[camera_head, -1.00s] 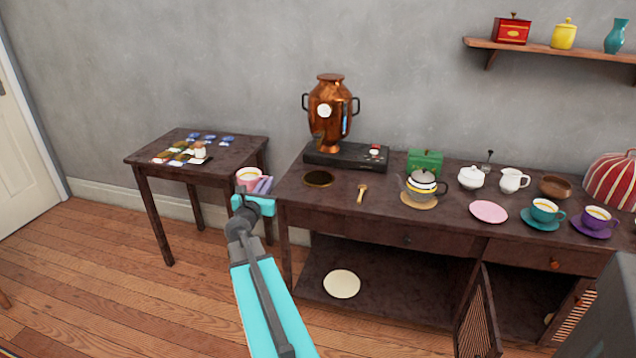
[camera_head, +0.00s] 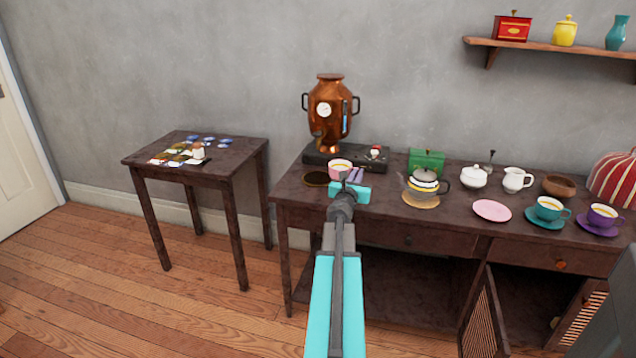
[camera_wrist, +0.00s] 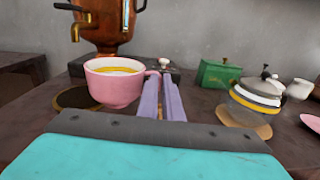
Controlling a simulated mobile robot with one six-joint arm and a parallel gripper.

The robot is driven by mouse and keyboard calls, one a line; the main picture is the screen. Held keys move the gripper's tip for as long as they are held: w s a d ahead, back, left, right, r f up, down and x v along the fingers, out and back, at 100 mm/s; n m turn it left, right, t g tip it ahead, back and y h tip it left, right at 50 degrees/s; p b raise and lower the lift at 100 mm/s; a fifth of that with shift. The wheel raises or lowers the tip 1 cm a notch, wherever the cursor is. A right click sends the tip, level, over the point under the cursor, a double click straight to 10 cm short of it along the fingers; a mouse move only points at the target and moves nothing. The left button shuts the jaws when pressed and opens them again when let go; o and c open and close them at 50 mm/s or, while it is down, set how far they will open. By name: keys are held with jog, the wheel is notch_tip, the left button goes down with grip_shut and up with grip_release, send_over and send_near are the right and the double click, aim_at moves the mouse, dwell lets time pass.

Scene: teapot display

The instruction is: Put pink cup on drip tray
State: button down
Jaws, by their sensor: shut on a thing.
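The pink cup (camera_head: 340,168) holds a yellowish liquid and is upright. In the wrist view the pink cup (camera_wrist: 114,84) is at the left of my gripper fingers, with its handle between their tips. My gripper (camera_head: 354,177) is shut on the cup's handle; its purple fingers also show in the wrist view (camera_wrist: 162,98). The cup is over the long table, in front of the urn base; its exact height is unclear. The round, dark drip tray (camera_head: 315,179) with a brass tone lies just left of the cup. In the wrist view the cup partly hides the drip tray (camera_wrist: 72,99).
A copper urn (camera_head: 329,108) on a black base stands behind the cup. The teapot (camera_head: 422,184), green box (camera_head: 428,161) and pink saucer (camera_head: 492,210) are to the right. A small side table (camera_head: 225,165) with cards stands left, across a gap.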

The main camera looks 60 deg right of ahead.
aim_at(333, 164)
jog(key=s+d, duration=0.1)
jog(key=s, duration=0.1)
jog(key=shift+s+d, duration=0.35)
jog(key=w+d, duration=0.1)
jog(key=w, duration=0.4)
jog(key=w+d+f, duration=0.1)
jog(key=w, duration=0.4)
jog(key=w+d+p, duration=0.1)
jog(key=w, duration=0.4)
jog(key=shift+w+d+f, duration=0.3)
jog(key=shift+d+f, duration=0.05)
jog(key=shift+f+b, duration=0.45)
jog(key=shift+f, duration=1.25)
jog(key=shift+f, duration=0.2)
jog(key=c, duration=1.9)
grip_release()
jog(key=shift+c, duration=0.2)
